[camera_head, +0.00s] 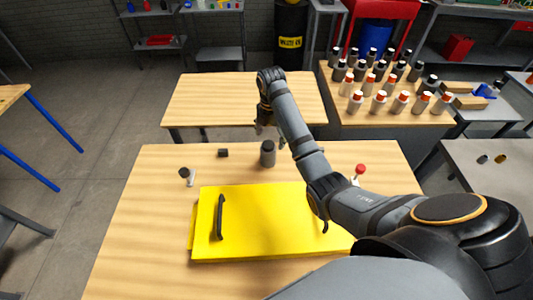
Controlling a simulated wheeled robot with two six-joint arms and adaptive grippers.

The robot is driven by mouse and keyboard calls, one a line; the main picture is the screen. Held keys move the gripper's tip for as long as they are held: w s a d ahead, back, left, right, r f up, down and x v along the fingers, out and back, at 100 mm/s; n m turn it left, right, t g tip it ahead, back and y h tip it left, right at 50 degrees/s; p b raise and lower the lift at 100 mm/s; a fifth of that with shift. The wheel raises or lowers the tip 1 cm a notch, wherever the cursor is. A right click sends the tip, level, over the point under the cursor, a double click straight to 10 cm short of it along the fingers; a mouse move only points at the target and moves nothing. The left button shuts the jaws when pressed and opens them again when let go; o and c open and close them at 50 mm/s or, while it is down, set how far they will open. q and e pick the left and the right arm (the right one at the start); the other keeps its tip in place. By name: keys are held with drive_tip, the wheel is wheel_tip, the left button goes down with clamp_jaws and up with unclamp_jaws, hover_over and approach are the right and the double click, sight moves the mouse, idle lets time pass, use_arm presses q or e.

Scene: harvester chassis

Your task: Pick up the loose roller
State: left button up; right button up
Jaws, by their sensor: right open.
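A dark grey upright cylinder (267,156), which looks like the roller, stands on the near wooden table behind the yellow panel. My right gripper (268,131) is open and points down, just above and behind the cylinder in the picture. I cannot tell whether they touch. Nothing shows between its fingers. The yellow panel (265,222) with a black handle (220,217) lies on the table, its right part hidden by my right arm. My left gripper is not in view.
A small dark block (223,153) and a small dark-topped piece (187,175) are left of the cylinder. A red-knobbed piece (359,170) stands right of my arm. Many bottles (380,101) crowd a back table. The near table's left side is clear.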

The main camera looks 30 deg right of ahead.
sight(269, 143)
drive_tip(key=f+b, duration=0.3)
drive_tip(key=f, duration=0.1)
drive_tip(key=shift+w+f, duration=0.15)
drive_tip(key=shift+w, duration=0.05)
drive_tip(key=shift+w+f+b, duration=0.2)
drive_tip(key=shift+f+b, duration=0.25)
drive_tip(key=shift+f, duration=0.1)
drive_tip(key=shift+r, duration=0.1)
drive_tip(key=shift+f+b, duration=0.35)
drive_tip(key=f+b, duration=0.4)
drive_tip(key=shift+a+f, duration=0.2)
drive_tip(key=shift+f, duration=0.1)
drive_tip(key=shift+r, duration=0.2)
drive_tip(key=shift+s, duration=0.1)
drive_tip(key=shift+c, duration=1)
drive_tip(key=c, duration=0.7)
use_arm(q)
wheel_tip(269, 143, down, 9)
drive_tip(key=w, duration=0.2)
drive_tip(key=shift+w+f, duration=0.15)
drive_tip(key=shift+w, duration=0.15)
use_arm(e)
drive_tip(key=c, duration=0.8)
